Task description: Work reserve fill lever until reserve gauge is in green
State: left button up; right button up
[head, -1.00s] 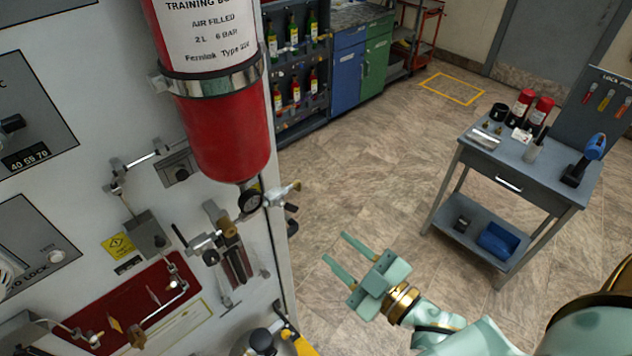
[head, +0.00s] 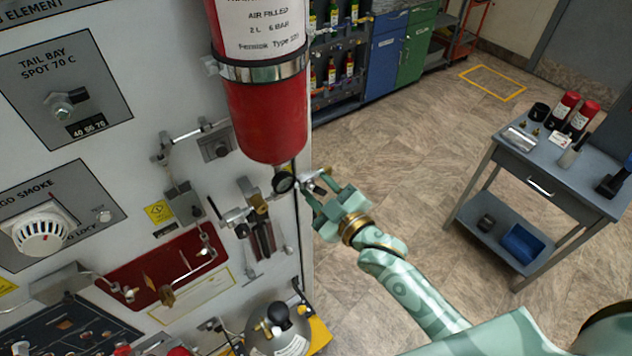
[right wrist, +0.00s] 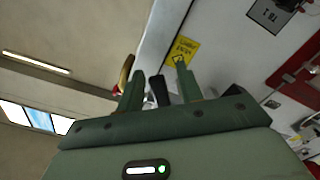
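A small round black-rimmed gauge (head: 284,182) sits under the red bottle (head: 264,120); its needle and any green band are too small to read. I cannot tell whether it is the reserve gauge. My right gripper (head: 316,187) is at the cabinet's right edge, just right of this gauge, and covers fittings there. In the right wrist view its two fingers (right wrist: 158,90) stand apart, with a black handle-like part (right wrist: 157,89) showing between them; contact cannot be told. I cannot tell whether that part is the reserve fill lever. My left gripper is not in view.
A valve assembly (head: 260,230) projects from the white panel left of my gripper. A metal cylinder with a black knob (head: 279,311) stands below. A grey tool cart (head: 541,185) stands at right. The floor between cart and cabinet is clear.

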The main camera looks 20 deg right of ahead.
jog(key=shift+w+a, duration=0.15)
jog(key=shift+w, duration=0.25)
grip_shut()
jog(key=m+p, duration=0.1)
jog(key=a+m+p, duration=0.1)
jog(key=m, duration=0.1)
jog(key=shift+s+f, duration=0.15)
jog(key=shift+s, duration=0.05)
jog(key=shift+s+a+f+m+p, duration=0.15)
jog(key=shift+a+m+p, duration=0.15)
jog(key=shift+m+p, duration=0.6)
jog(key=shift+s+a+f+m+p, duration=0.1)
jog(key=shift+a+m+p, duration=0.3)
jog(key=shift+m, duration=0.8)
